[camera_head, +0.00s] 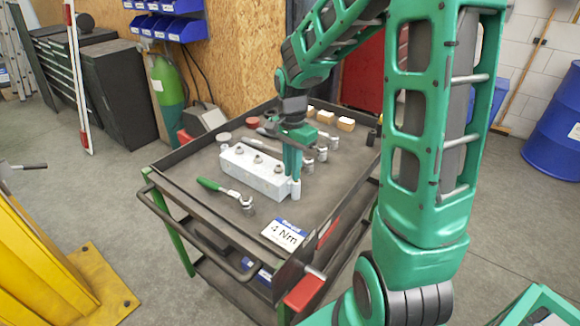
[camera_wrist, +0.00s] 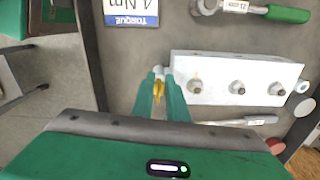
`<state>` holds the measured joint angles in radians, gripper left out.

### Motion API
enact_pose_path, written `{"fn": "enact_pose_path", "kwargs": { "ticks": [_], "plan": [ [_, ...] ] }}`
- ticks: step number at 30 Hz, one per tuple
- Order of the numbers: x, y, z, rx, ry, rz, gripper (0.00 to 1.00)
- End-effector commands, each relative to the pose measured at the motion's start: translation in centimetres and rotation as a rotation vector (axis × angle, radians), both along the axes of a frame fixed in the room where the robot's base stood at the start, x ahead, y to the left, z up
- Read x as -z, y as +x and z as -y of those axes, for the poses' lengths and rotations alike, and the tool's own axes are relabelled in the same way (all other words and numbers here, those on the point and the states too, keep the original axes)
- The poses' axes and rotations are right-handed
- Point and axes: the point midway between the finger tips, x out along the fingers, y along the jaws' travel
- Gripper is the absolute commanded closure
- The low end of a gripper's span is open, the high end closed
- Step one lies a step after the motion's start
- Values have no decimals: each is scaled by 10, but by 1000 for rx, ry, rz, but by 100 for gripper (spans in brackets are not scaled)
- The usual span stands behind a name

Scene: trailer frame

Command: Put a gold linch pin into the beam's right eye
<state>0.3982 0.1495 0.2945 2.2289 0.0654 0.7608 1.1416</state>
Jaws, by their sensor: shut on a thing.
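The white beam (camera_head: 256,170) lies on the tool cart, with several bolts along its top. At its right end is a small pale upright eye (camera_head: 295,188). My gripper (camera_head: 292,174) points down just above that eye. In the wrist view my gripper (camera_wrist: 159,76) is shut on a gold linch pin (camera_wrist: 158,90), which shows between the green fingers. The beam (camera_wrist: 215,92) lies beside the fingertips there.
A green-handled torque wrench (camera_head: 222,190) lies in front of the beam. A "4 Nm" sign (camera_head: 284,234) is at the cart's near corner. Several sockets (camera_head: 321,153) and wooden blocks (camera_head: 346,124) stand behind. The cart's raised rim (camera_head: 220,246) surrounds the top.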

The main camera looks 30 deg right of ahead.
Motion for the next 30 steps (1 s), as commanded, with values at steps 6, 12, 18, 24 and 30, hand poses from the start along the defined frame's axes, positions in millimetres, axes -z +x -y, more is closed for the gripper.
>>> {"fn": "enact_pose_path", "kwargs": {
  "ticks": [6,12,18,24,30],
  "plan": [
    [7,0,0,0,0,0,100],
    [13,0,0,0,0,-1,100],
    [17,0,0,0,0,0,100],
    [18,0,1,0,0,0,100],
    [17,0,1,0,0,0,65]
  ]
}}
